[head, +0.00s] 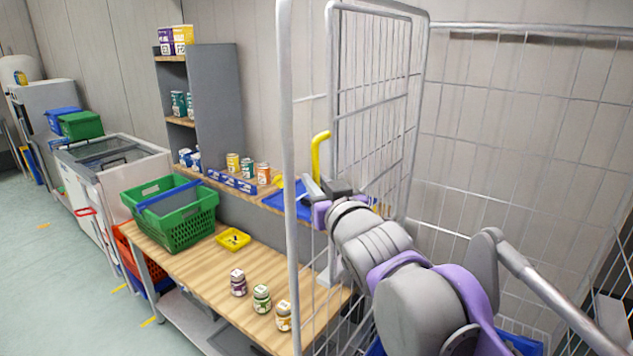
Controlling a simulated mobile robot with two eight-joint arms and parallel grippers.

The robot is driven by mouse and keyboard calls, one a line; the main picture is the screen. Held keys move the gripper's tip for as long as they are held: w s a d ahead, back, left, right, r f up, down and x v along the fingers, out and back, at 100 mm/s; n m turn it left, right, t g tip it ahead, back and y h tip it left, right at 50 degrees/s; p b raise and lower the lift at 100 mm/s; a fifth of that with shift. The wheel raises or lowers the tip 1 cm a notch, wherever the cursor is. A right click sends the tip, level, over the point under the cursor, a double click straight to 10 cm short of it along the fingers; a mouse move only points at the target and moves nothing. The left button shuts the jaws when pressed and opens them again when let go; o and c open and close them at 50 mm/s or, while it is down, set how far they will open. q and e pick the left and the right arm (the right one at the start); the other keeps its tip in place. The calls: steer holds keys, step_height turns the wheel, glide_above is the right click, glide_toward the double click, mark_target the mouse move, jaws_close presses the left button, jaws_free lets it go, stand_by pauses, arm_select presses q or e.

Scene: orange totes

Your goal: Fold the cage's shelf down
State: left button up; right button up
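The wire cage (289,120) fills the right half of the head view, with grey posts and mesh walls. An upright wire panel with a rounded frame (378,12) stands within it; I cannot tell for sure whether this is the folded-up shelf or a side wall. A bent yellow handle (316,152) sticks up beside the panel's left edge. My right gripper (325,187) is at the handle's lower end, left of the panel. Its fingertips are small and partly hidden, so I cannot tell whether it grips anything. My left gripper is not in view.
A wooden bench (205,270) left of the cage carries a green basket (172,222), a yellow tray (233,239) and several jars (261,298). A grey shelf unit (212,110) stands behind it. A chest freezer (110,160) is farther left. The left floor is mostly open.

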jaws_close()
stand_by(1.1)
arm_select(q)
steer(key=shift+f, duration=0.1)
arm_select(e)
steer(key=shift+d, duration=0.1)
